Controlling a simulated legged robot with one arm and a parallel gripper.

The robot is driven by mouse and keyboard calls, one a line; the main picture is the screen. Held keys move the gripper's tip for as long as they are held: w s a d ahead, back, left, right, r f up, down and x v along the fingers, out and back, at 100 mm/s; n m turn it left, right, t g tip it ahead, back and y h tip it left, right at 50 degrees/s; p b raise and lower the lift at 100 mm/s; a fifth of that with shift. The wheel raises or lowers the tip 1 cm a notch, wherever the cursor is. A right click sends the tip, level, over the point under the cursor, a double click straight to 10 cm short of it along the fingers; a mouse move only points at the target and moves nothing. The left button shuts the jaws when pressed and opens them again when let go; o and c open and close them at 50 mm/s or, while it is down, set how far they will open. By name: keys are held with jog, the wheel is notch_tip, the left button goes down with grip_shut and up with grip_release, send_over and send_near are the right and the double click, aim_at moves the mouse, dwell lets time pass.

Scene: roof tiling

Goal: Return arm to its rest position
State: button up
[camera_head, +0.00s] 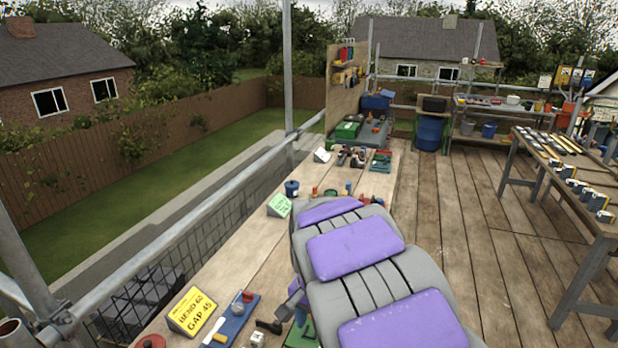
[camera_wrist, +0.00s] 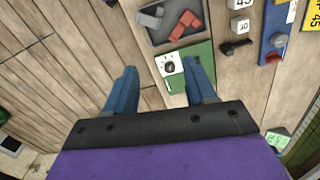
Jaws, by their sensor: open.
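My gripper (camera_wrist: 159,67) shows in the wrist view with its two blue fingers apart and nothing between them. Its fingers point toward a green board (camera_wrist: 201,52) with a white dial (camera_wrist: 172,67) on the wooden bench; the height of the gripper above it is hard to tell. In the head view my grey arm with purple pads (camera_head: 355,246) stretches over the bench (camera_head: 245,256) from the lower right, and it hides most of what lies below it.
A metal rail (camera_head: 190,225) runs along the left.

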jog(key=s+d+r+n, duration=0.1)
jog(key=s+d+r, duration=0.1)
jog(key=s+d, duration=0.4)
jog(key=s+d+r+n, duration=0.1)
jog(key=s+d+r, duration=0.2)
jog(key=s, duration=0.4)
jog(key=s+d+n, duration=0.1)
jog(key=s+d, duration=0.1)
jog(key=s, duration=0.7)
jog(key=s+d+f+n+g, duration=0.1)
jog(key=s+n, duration=0.1)
jog(key=s, duration=0.6)
jog(key=shift+s+d+f+n+g, duration=0.25)
jog(key=shift+s+d+n+g, duration=0.05)
jog(key=shift+s+d, duration=0.1)
jog(key=shift+w, duration=0.1)
